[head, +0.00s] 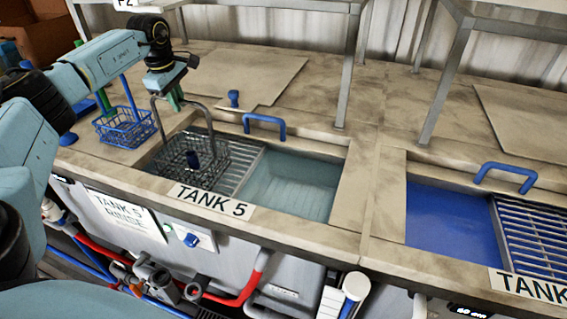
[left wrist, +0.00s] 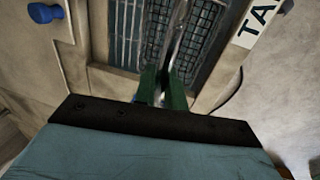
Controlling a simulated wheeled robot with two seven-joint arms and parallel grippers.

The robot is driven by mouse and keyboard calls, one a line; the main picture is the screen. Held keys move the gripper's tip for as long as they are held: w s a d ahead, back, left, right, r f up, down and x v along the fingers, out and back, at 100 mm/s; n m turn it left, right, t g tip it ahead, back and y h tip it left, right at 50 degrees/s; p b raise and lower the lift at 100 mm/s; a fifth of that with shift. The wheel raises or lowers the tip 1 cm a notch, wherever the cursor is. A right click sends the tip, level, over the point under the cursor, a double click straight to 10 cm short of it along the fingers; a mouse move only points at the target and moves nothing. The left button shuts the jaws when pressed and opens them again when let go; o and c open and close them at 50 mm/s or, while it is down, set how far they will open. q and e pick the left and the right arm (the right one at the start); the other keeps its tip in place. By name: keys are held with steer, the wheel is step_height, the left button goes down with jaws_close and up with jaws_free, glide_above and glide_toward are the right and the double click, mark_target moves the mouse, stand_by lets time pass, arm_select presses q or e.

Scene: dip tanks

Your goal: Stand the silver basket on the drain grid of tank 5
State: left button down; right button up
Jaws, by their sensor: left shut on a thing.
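The silver basket (head: 212,153), dark wire with a tall handle, is upright at the left part of tank 5 (head: 300,185), over its drain grid (head: 240,172). A small dark blue piece (head: 193,160) shows inside it. I cannot tell whether its bottom touches the grid. My left gripper (head: 173,98) is above it, its green fingers shut on the top of the handle. In the left wrist view the fingers (left wrist: 163,88) close on the handle, with the basket (left wrist: 200,35) below and bare grid bars (left wrist: 125,30) beside it. My right gripper is out of view.
A blue basket (head: 125,127) stands on the deck at the left. A blue-handled cover (head: 240,78) lies behind tank 5. A blue lifting handle (head: 265,122) rises at the tank's back edge. Another tank with blue liquid (head: 450,222) is at the right. Table legs (head: 349,70) stand behind.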

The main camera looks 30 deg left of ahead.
arm_select(q)
steer(key=shift+f, duration=0.5)
steer(key=c, duration=1.5)
jaws_free()
steer(key=shift+o, duration=0.7)
steer(key=shift+f, duration=0.1)
step_height(320, 180, up, 13)
steer(key=s+b, duration=0.1)
steer(key=s, duration=0.1)
steer(key=shift+s+d+r, duration=0.2)
steer(key=shift+s+d, duration=0.05)
steer(key=shift+d, duration=0.1)
